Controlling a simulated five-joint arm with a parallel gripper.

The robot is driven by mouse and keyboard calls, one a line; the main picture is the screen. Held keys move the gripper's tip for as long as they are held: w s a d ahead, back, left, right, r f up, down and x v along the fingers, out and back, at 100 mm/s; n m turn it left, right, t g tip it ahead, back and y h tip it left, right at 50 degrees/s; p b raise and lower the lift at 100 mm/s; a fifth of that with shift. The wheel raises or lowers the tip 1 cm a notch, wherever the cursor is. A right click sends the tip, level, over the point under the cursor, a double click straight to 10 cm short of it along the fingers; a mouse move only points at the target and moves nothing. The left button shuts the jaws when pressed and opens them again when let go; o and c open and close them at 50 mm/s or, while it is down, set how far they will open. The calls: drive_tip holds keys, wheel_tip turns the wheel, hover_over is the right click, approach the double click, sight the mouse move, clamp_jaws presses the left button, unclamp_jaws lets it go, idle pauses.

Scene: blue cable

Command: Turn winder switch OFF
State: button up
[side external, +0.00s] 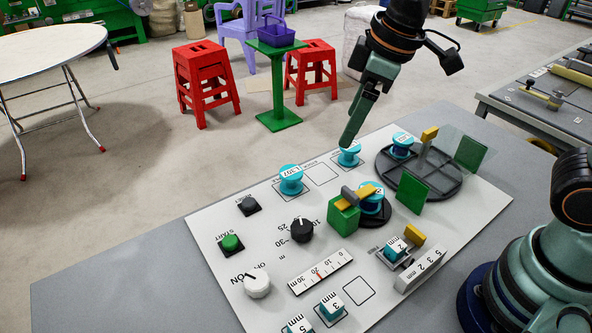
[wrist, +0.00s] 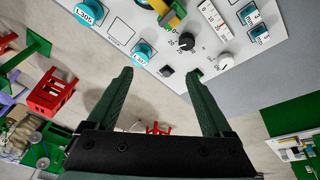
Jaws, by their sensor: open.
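The winder switch appears to be the white round knob (side external: 257,283) beside ON/OFF lettering at the near left of the white panel. It also shows in the wrist view as a white knob (wrist: 226,62) at the upper right. Its pointer setting is too small to tell surely. My gripper (side external: 349,138) is above the back of the panel, near the teal spools and well away from the knob. In the wrist view my gripper (wrist: 160,77) has its two fingers spread with nothing between them.
A green button (side external: 231,243), a black button (side external: 248,206) and a black dial (side external: 302,230) stand near the knob. Teal spools (side external: 290,180), a green block (side external: 343,216) and a dark round tray (side external: 430,188) rise from the panel. The table's left front is clear.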

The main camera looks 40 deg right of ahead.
drive_tip(key=a+f+n+g, duration=0.1)
drive_tip(key=a+f+n, duration=0.15)
drive_tip(key=a, duration=0.25)
drive_tip(key=a+f+n+g, duration=0.1)
drive_tip(key=a+n, duration=0.3)
drive_tip(key=a, duration=0.2)
drive_tip(key=n+g+h, duration=0.1)
drive_tip(key=n, duration=0.5)
approach(258, 279)
drive_tip(key=shift+m, duration=0.25)
wheel_tip(258, 279, down, 9)
drive_tip(key=shift+w+r, duration=0.1)
drive_tip(key=shift+w, duration=0.05)
clamp_jaws()
